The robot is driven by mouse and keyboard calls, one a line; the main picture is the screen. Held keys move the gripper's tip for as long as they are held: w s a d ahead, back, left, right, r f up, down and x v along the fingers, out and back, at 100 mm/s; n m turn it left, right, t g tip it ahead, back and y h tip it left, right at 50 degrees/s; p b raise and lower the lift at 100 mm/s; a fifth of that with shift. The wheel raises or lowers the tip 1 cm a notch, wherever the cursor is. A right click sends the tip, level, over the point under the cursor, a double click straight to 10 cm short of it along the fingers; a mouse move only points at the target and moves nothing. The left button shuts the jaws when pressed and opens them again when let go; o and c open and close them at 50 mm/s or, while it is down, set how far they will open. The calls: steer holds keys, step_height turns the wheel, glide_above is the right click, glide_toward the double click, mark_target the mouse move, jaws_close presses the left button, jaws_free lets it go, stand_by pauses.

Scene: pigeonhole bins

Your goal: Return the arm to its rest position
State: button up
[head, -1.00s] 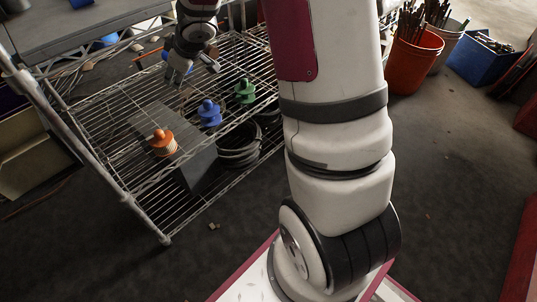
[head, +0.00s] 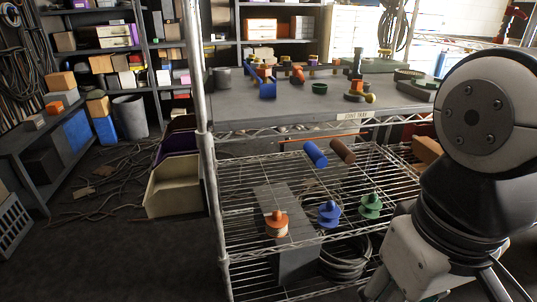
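My arm fills the right side of the head view, close to the camera, with a large round white and black joint above a dark section and a white link. I cannot make out my gripper's fingers; the arm runs out of the picture at the bottom right. On the wire shelf (head: 243,196) stand an orange knobbed piece (head: 277,224), a blue one (head: 329,213) and a green one (head: 371,206). The orange one is on a grey plate (head: 283,200). A blue cylinder (head: 315,154) and a brown cylinder (head: 343,151) lie farther back on the wires.
A grey worktop (head: 240,112) with a blue holder (head: 266,84) and small parts is above the wire shelf. A shelf post (head: 203,130) stands upright at its left. Open bins (head: 173,190) and tangled cables (head: 95,190) lie left. Dark floor (head: 110,260) is clear at front left.

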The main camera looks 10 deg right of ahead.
steer(key=shift+s+a, duration=0.4)
steer(key=shift+s, duration=0.15)
stand_by(0.4)
step_height(320, 180, up, 29)
steer(key=t+p, duration=0.3)
steer(key=p, duration=2.4)
steer(key=shift+d+t, duration=0.3)
steer(key=shift+w+f, duration=0.1)
